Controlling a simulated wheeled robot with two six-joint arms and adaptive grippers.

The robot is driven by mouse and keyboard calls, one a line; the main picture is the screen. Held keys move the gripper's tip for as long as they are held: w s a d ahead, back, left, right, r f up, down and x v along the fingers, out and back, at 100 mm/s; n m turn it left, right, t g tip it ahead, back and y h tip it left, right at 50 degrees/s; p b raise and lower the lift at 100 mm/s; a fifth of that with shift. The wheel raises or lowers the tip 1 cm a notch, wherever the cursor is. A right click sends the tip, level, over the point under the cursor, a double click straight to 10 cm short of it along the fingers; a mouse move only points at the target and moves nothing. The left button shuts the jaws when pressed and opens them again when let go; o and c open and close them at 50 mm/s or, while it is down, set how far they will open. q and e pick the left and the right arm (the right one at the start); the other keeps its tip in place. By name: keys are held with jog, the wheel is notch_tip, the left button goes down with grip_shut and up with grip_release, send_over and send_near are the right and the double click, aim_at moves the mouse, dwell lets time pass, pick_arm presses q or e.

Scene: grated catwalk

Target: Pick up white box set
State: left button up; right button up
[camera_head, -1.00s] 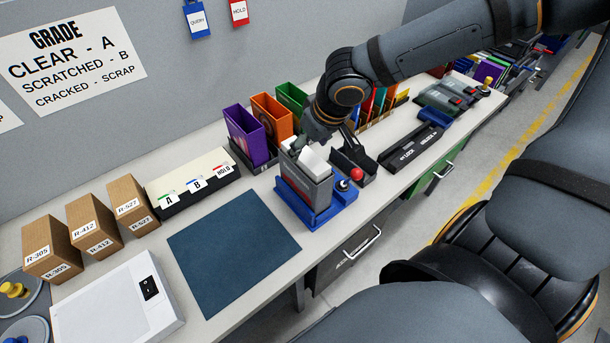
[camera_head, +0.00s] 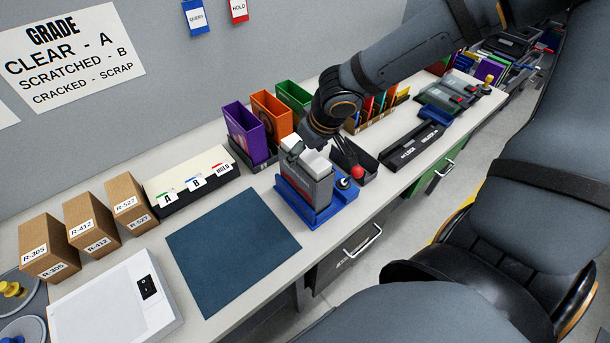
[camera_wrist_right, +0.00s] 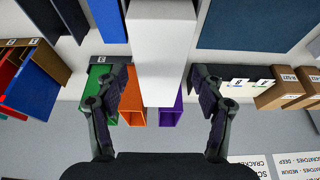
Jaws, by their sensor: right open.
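The white box set (camera_head: 309,183) stands upright in a blue holder (camera_head: 322,214) on the bench. It has pale tops and a grey side with a red mark low down. In the right wrist view the white box (camera_wrist_right: 162,45) lies between the spread fingers of my right gripper (camera_wrist_right: 160,80), with a gap on each side. In the head view my right gripper (camera_head: 305,145) is at the top of the box, from behind, and its fingers are partly hidden. My right gripper is open. My left gripper is not in view.
Purple (camera_head: 243,132), orange (camera_head: 272,116) and green (camera_head: 294,97) cases stand behind. A red-topped knob (camera_head: 357,172) sits right of the holder, near a black lock bar (camera_head: 413,147). A dark blue mat (camera_head: 232,250) lies clear at left.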

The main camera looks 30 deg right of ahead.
jog(key=shift+c, duration=0.3)
grip_shut()
jog(key=shift+r, duration=0.1)
dwell(0.4)
